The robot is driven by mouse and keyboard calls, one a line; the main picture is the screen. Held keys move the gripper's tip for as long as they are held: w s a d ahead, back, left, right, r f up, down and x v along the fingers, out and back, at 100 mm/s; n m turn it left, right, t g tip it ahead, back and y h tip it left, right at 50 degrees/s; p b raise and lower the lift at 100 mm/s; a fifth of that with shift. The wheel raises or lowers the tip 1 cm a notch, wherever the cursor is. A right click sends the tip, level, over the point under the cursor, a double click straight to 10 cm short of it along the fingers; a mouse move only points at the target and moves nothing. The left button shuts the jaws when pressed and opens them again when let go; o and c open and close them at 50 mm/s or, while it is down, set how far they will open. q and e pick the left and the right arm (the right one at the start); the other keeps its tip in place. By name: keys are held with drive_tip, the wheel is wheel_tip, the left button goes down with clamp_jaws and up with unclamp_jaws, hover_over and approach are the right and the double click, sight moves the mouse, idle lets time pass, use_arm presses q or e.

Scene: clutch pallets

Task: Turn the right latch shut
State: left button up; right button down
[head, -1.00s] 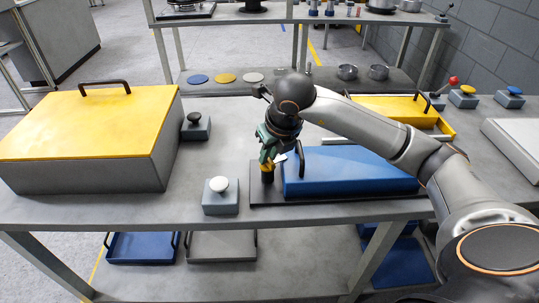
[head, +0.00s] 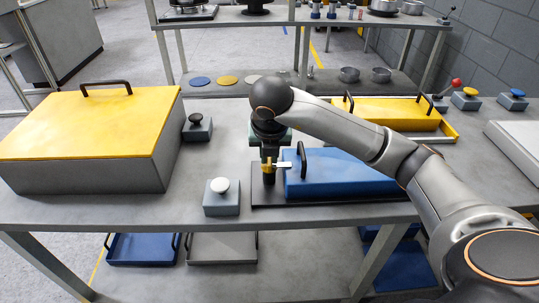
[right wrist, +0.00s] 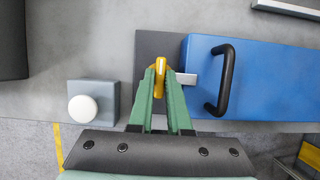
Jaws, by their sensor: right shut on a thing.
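The latch has a yellow grip (head: 266,168) on a short black post (head: 269,179), with a pale metal tab (head: 284,164) pointing right. The tab lies level and its end overlaps the left edge of the blue block (head: 340,178) in both views. My right gripper (right wrist: 160,76) is shut on the yellow grip, with its green fingers on either side of it. The blue block has a black handle (right wrist: 227,78) just right of the tab. It sits on a dark base plate (head: 262,198). My left gripper is not in view.
A grey button box with a white knob (head: 220,185) stands left of the plate. A box with a black knob (head: 196,118) is farther back. A large yellow-lidded box (head: 90,125) fills the left. A yellow tray (head: 385,110) lies behind the blue block.

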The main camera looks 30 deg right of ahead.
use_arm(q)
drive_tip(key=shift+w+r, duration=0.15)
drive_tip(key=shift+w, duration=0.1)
use_arm(e)
drive_tip(key=c, duration=0.9)
unclamp_jaws()
drive_tip(key=shift+o, duration=0.2)
use_arm(q)
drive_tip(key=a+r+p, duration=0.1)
drive_tip(key=p, duration=0.1)
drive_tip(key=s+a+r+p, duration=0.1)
drive_tip(key=p, duration=0.1)
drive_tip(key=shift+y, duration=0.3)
use_arm(e)
drive_tip(key=v, duration=1.2)
drive_tip(key=shift+r, duration=0.3)
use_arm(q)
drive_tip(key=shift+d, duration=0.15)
use_arm(e)
drive_tip(key=shift+s, duration=0.1)
